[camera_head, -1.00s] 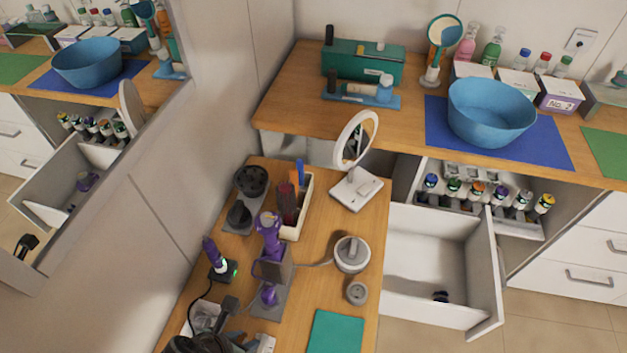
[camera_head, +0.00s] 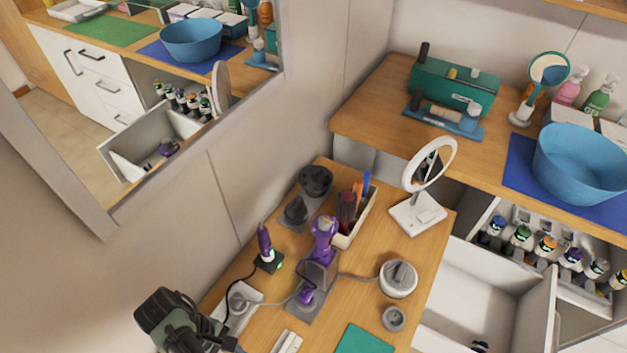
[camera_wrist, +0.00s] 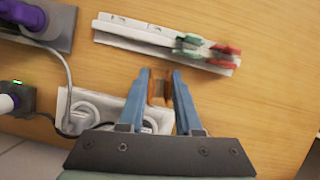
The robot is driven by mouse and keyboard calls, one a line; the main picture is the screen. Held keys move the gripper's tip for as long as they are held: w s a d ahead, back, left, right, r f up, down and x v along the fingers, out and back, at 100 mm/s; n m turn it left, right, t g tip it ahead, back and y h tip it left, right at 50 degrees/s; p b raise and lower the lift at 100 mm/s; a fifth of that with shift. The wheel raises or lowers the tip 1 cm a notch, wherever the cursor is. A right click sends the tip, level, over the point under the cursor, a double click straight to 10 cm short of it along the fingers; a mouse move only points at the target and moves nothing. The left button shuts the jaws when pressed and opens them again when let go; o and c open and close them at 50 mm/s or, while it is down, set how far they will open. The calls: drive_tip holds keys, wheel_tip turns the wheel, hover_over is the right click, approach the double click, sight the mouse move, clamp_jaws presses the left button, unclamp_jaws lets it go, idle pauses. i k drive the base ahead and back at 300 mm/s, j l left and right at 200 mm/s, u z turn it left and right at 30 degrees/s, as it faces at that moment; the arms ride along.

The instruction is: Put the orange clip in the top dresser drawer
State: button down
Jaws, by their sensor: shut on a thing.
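In the wrist view my gripper (camera_wrist: 161,82) has its blue fingers closed on the small orange-brown clip (camera_wrist: 160,92), held between the tips above the wooden table. A white clip rail (camera_wrist: 125,36) lies just beyond, with green clips (camera_wrist: 188,42) and red clips (camera_wrist: 222,54) at its right end. In the head view my dark wrist (camera_head: 170,318) is at the lower left; the fingertips and held clip cannot be made out there. An open white drawer (camera_head: 490,285) is at the right, below the counter, with a small dark object inside; I cannot tell whether it is the dresser's top drawer.
A white power strip (camera_wrist: 78,98) with plugs and cables lies left of my fingers. A purple hair tool on its stand (camera_head: 322,250), an organiser (camera_head: 352,228), a round mirror (camera_head: 418,212) and a grey-lidded jar (camera_head: 398,278) crowd the table. A teal mat (camera_head: 365,342) is clear.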

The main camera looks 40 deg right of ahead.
sight(488, 303)
drive_tip(key=k+l+u, duration=0.1)
drive_tip(key=l, duration=0.35)
drive_tip(key=k+l, duration=0.25)
drive_tip(key=l, duration=0.25)
drive_tip(key=k+l+u, duration=0.15)
drive_tip(key=l, duration=0.3)
drive_tip(key=k+l+u, duration=0.1)
drive_tip(key=k+l, duration=0.15)
drive_tip(key=l, duration=0.2)
drive_tip(key=k+l, duration=0.2)
drive_tip(key=l, duration=0.2)
drive_tip(key=k+l+u, duration=0.15)
drive_tip(key=l, duration=0.3)
drive_tip(key=k, duration=0.1)
